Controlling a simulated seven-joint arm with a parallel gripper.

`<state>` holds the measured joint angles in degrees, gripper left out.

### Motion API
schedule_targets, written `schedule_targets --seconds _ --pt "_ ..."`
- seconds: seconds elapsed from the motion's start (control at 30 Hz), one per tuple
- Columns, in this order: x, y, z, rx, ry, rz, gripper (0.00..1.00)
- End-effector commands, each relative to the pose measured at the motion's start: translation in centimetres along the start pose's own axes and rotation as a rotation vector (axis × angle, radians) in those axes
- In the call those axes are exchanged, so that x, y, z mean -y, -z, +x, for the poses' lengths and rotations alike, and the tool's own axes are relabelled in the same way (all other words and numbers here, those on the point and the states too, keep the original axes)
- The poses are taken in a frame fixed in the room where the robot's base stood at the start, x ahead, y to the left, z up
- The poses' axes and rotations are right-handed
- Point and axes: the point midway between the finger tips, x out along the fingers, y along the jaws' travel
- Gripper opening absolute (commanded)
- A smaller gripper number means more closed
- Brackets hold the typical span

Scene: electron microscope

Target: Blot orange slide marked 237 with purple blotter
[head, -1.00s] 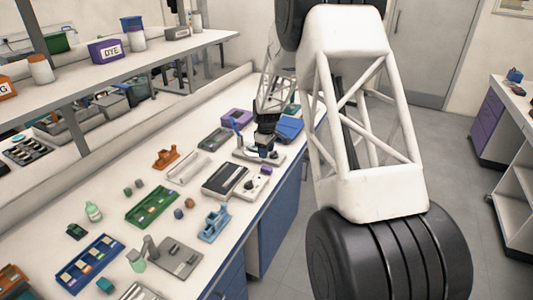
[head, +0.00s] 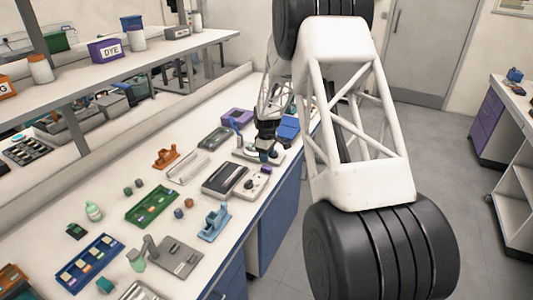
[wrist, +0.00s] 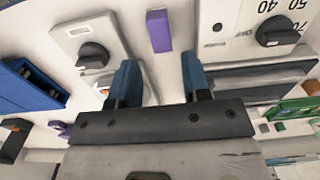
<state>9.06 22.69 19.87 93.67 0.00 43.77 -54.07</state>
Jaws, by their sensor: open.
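A small purple block (wrist: 159,30), which looks like the purple blotter, lies on the white bench in the wrist view. It is ahead of my gripper (wrist: 160,64), roughly in line with the gap between the two blue fingers. The fingers are open and nothing is between them. In the head view my gripper (head: 268,153) hangs over the far right part of the bench, close above the white devices there. A purple spot (head: 266,169) shows just below it. I cannot make out an orange slide or the number 237; the slides in the trays are too small to read.
A white device with a black knob (wrist: 92,54) stands left of the block, and a dial unit (wrist: 272,36) stands right. A green slide tray (head: 152,206) and a blue slide tray (head: 88,262) lie nearer on the bench. A shelf (head: 130,65) runs above the bench's back.

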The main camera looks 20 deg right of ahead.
Motion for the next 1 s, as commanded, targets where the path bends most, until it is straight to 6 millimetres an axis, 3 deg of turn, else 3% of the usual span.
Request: schedule_targets --seconds 0.5,1.0 --pt "0.0 0.0 4.8 0.001 0.001 0.000 0.44" --pt "0.0 0.0 5.6 0.000 0.000 0.000 0.44"
